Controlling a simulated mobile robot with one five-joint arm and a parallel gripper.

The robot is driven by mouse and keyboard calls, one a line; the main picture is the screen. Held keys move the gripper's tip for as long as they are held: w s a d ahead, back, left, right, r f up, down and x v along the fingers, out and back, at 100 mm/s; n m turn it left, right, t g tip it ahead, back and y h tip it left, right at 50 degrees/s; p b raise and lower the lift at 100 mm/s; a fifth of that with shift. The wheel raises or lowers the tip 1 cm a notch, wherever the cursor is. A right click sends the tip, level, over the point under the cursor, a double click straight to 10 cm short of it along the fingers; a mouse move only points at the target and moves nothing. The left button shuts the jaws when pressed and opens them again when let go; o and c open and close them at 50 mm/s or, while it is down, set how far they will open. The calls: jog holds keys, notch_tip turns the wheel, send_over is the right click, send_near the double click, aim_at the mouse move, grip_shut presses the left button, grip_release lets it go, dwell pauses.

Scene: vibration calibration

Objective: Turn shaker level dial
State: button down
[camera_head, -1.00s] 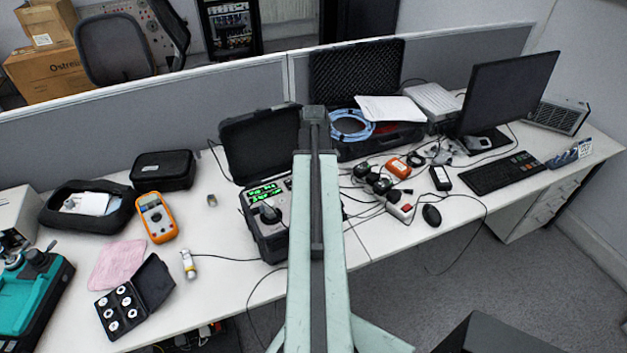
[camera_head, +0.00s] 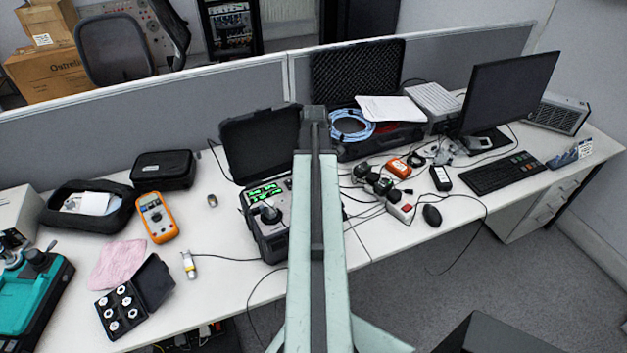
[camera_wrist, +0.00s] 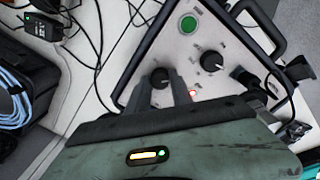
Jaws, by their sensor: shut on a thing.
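The shaker controller is a black hard case (camera_head: 268,240) with its lid up, on the desk left of my arm in the head view. Its grey panel (camera_wrist: 235,88) fills the upper middle of the wrist view. A black dial (camera_wrist: 160,78) on that panel sits between my gripper's (camera_wrist: 159,84) two dark fingertips, which are shut on it. A second black knob (camera_wrist: 211,61) stands to its right, clear of the fingers. The printed labels are too small to read. My arm hides the gripper in the head view.
A green button (camera_wrist: 188,24) and a small red light (camera_wrist: 193,92) are near the dial. Plugs and cables stand at the panel's right. An orange multimeter (camera_head: 157,217), a power strip (camera_head: 400,207) and a monitor (camera_head: 506,95) are on the desk.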

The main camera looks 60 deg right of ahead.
jog(key=c, duration=1.1)
grip_release()
jog(key=shift+w, duration=0.1)
jog(key=shift+c, duration=0.2)
notch_tip(320, 180, up, 8)
jog(key=p, duration=0.8)
jog(key=shift+f, duration=0.1)
